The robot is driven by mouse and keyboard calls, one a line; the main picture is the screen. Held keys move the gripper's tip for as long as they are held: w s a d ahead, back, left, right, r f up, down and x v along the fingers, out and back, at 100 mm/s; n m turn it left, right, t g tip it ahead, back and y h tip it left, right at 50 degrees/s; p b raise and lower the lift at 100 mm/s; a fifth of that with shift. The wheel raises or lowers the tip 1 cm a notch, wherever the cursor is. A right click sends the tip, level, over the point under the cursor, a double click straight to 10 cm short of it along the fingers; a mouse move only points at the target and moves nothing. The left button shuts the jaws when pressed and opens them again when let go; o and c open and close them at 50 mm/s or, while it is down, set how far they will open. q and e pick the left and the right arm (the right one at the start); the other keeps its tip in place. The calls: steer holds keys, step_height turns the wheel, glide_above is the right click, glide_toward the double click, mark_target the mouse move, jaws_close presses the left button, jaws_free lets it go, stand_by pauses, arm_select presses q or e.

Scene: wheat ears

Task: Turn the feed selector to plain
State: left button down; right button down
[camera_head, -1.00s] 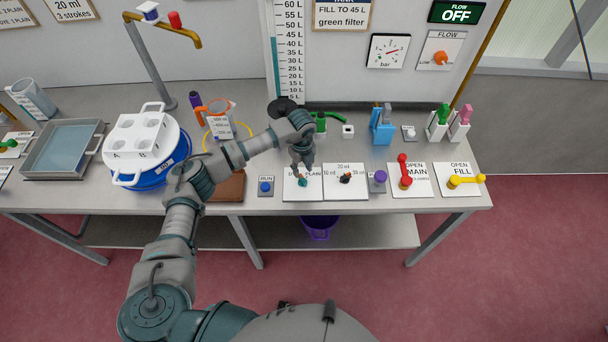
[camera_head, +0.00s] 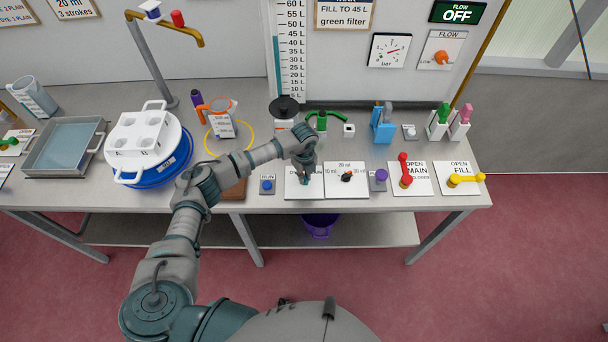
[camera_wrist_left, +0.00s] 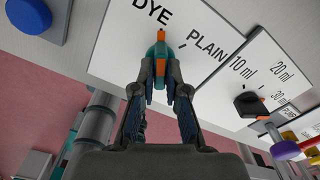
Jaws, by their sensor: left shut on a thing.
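The feed selector (camera_wrist_left: 159,62) is a small teal knob with an orange pointer on a white plate (camera_wrist_left: 115,62) marked DYE and PLAIN. In the left wrist view its orange tip points up towards the end of the word DYE, left of the tick beside PLAIN. My left gripper (camera_wrist_left: 160,78) is shut on the knob, with a finger on either side. In the head view my left gripper (camera_head: 305,178) reaches down over the plate and largely hides the knob. My right gripper is not in view.
Right of the selector is a black dose knob (camera_head: 347,176) on its own white plate. A blue RUN button (camera_head: 266,185) sits to the left. A purple knob (camera_head: 380,176) and the red MAIN handle (camera_head: 405,172) are further right. A green-handled part (camera_head: 322,120) stands behind.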

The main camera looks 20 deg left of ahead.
arm_select(q)
steer(key=shift+w+a, duration=0.2)
steer(key=shift+a, duration=0.1)
steer(key=shift+r, duration=0.1)
steer(key=shift+w+d+m+b, duration=0.1)
steer(key=shift+d+m+b, duration=0.05)
steer(key=shift+m+b, duration=0.9)
steer(key=shift+m, duration=0.55)
steer(key=m+b, duration=0.2)
steer(key=m, duration=0.2)
steer(key=shift+m+b, duration=0.3)
steer(key=shift+r+m+b, duration=0.1)
steer(key=shift+m+b, duration=0.9)
steer(key=shift+m, duration=1)
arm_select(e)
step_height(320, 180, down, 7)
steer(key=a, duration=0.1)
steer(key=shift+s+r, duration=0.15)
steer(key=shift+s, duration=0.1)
